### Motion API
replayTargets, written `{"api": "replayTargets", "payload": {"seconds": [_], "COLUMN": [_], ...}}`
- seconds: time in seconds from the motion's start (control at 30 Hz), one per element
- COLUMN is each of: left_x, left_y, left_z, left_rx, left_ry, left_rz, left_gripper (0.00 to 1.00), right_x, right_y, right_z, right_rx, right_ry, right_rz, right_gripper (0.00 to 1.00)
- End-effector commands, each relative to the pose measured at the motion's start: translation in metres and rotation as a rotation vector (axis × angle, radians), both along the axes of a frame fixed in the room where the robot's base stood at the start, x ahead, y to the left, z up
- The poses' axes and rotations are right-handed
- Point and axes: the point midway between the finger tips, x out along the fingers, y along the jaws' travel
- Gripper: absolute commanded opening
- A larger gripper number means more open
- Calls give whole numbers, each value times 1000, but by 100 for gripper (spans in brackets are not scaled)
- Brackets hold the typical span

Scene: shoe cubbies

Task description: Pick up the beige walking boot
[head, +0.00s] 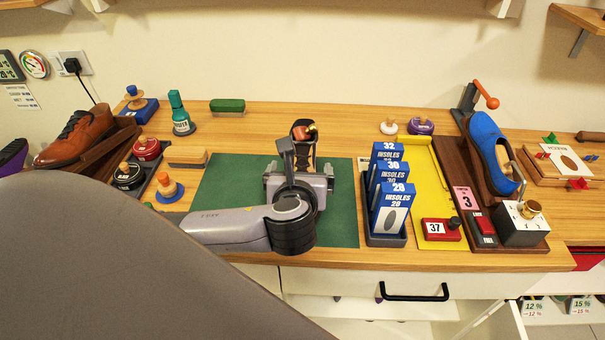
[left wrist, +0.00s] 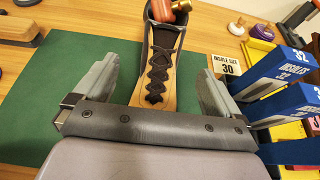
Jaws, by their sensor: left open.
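The beige boot (left wrist: 165,75), with a dark tongue and black laces, lies between the fingers of my left gripper (left wrist: 157,70) in the left wrist view. The gripper is open, one finger on each side of the boot, with visible gaps and no clear contact. A copper-red and gold object (left wrist: 168,10) is at the boot's far end. In the head view my left gripper (head: 303,168) is over the green mat and hides most of the boot (head: 302,151). My right gripper is not in view.
The green mat (head: 228,205) is clear on both sides of the gripper. Blue insole boxes (head: 393,215) stand close to the right, before a yellow board (head: 428,180). A blue shoe (head: 490,152) sits on a stand further right. A brown shoe (head: 75,137) and polish tins (head: 128,176) are left.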

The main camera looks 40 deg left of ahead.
Motion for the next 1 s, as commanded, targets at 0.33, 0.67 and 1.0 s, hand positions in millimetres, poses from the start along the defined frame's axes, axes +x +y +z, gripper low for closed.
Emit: {"api": "replayTargets", "payload": {"seconds": [0.33, 0.67, 1.0], "left_x": [31, 40, 41], "left_y": [18, 23, 23], "left_z": [-23, -29, -27], "left_rx": [0, -2, -1], "left_ry": [0, -1, -4], "left_rz": [2, 1, 0], "left_gripper": [98, 98, 27], "right_x": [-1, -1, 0], "right_y": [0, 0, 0], "right_z": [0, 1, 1], "right_rx": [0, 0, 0], "right_ry": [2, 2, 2], "right_rz": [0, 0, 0], "right_gripper": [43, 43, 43]}}
